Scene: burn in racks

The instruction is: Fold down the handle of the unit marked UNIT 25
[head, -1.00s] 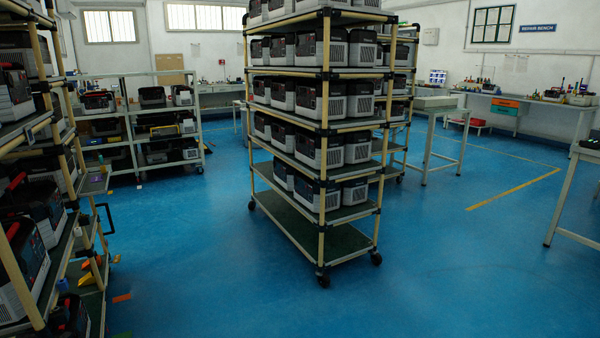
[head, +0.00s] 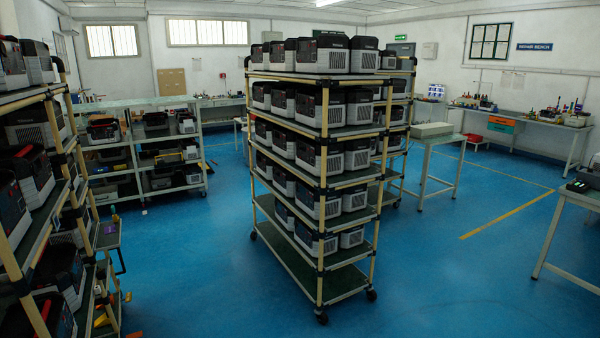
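Several grey-and-black units stand in rows on the shelves of a wheeled rack (head: 345,285) in the middle of the head view. One unit (head: 322,54) sits on its top shelf at the near corner. More units (head: 33,178) stand on the rack at the left edge. Labels are too small to read, so I cannot tell which one is UNIT 25. I cannot make out any raised handle. Neither of my grippers is in view.
A low shelf (head: 140,103) with mixed units stands at the back left. A white table (head: 437,138) is right of the middle rack, and another table (head: 583,196) is at the right edge. A repair bench (head: 530,117) lines the back right. Blue floor (head: 440,285) is open at the right front.

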